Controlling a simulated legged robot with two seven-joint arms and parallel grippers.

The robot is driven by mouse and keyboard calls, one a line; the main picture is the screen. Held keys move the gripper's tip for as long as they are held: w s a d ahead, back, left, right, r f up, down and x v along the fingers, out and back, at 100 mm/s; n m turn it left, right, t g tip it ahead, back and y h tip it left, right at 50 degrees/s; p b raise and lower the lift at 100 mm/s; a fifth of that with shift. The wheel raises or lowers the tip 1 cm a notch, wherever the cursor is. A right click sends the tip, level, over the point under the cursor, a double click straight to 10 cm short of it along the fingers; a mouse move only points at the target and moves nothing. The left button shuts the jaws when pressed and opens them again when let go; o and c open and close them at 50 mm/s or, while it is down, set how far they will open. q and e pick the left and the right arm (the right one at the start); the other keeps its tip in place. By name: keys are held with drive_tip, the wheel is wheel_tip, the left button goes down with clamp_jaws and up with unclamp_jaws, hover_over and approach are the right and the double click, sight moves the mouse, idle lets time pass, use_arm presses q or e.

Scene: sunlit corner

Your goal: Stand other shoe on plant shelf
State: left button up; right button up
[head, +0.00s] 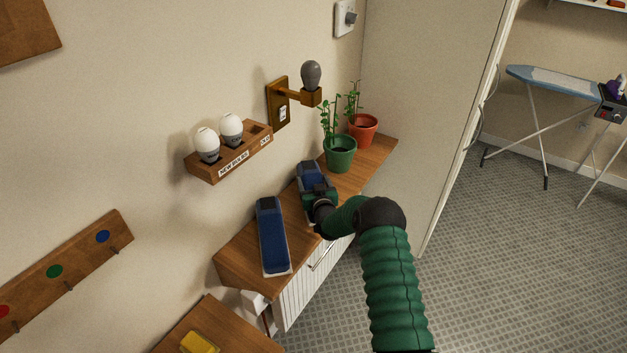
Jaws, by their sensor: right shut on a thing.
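A wooden plant shelf (234,266) runs along the wall. One blue shoe (272,235) with a pale sole edge stands on its near end, apart from my gripper. My right gripper (318,193) is over the shelf, shut on the other blue shoe (311,171), between the first shoe and the green pot. The gripper hides part of this shoe, and I cannot tell whether its sole touches the shelf. My left gripper is out of view.
A green pot (340,155) and a terracotta pot (363,131) with plants fill the shelf's far end. Above are a bulb rack (226,160) and a wall lamp (311,78). A yellow object (199,342) lies on a lower wooden surface. An ironing board (551,80) stands far right.

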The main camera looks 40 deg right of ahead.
drive_tip(key=shift+w+d+f, duration=0.1)
drive_tip(key=shift+w+f, duration=0.1)
drive_tip(key=o, duration=1.5)
drive_tip(key=shift+d+f, duration=0.1)
drive_tip(key=shift+c, duration=0.2)
drive_tip(key=shift+o, duration=1.1)
drive_tip(key=shift+d, duration=0.2)
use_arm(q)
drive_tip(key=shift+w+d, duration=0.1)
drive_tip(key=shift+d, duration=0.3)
use_arm(e)
drive_tip(key=shift+s, duration=0.1)
drive_tip(key=shift+a, duration=0.2)
drive_tip(key=b+v, duration=0.1)
drive_tip(key=v, duration=1)
drive_tip(key=shift+s+b, duration=0.15)
drive_tip(key=shift+b, duration=0.15)
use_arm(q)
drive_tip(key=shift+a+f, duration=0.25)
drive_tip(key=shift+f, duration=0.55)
use_arm(e)
drive_tip(key=shift+s+a, duration=0.25)
